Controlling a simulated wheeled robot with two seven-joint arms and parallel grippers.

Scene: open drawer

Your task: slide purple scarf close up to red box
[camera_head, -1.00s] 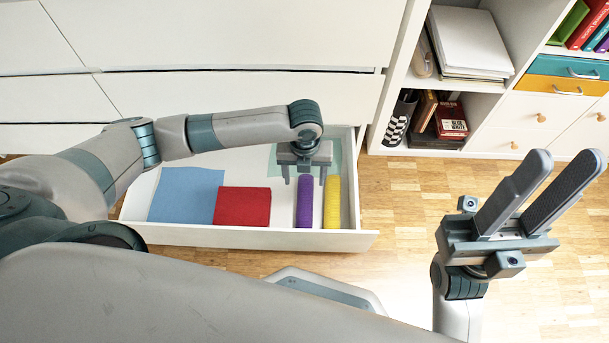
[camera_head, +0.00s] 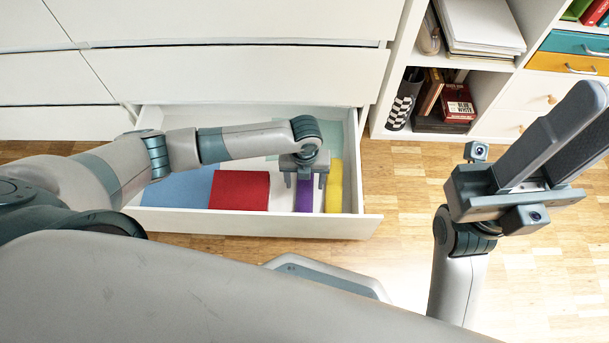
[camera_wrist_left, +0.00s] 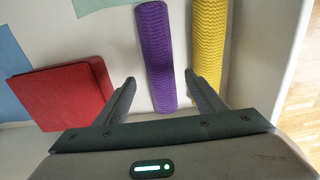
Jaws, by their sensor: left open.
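The purple scarf (camera_head: 305,198) is a long roll lying in the open drawer, between the red box and a yellow roll. It also shows in the left wrist view (camera_wrist_left: 156,55), running between my left fingers. The red box (camera_head: 240,190) lies to the left of the scarf, with a strip of white drawer floor between them; it also shows in the left wrist view (camera_wrist_left: 70,95). My left gripper (camera_head: 305,183) is open over the scarf, one finger on each side, with a gap to each finger. My right gripper (camera_head: 590,112) is open and empty, outside the drawer at the right.
The yellow roll (camera_head: 334,188) lies right of the scarf, close to my left gripper's right finger and the drawer's right wall. A blue flat item (camera_head: 182,190) lies left of the red box. A pale green sheet lies at the back. The drawer front (camera_head: 260,225) borders the near side.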

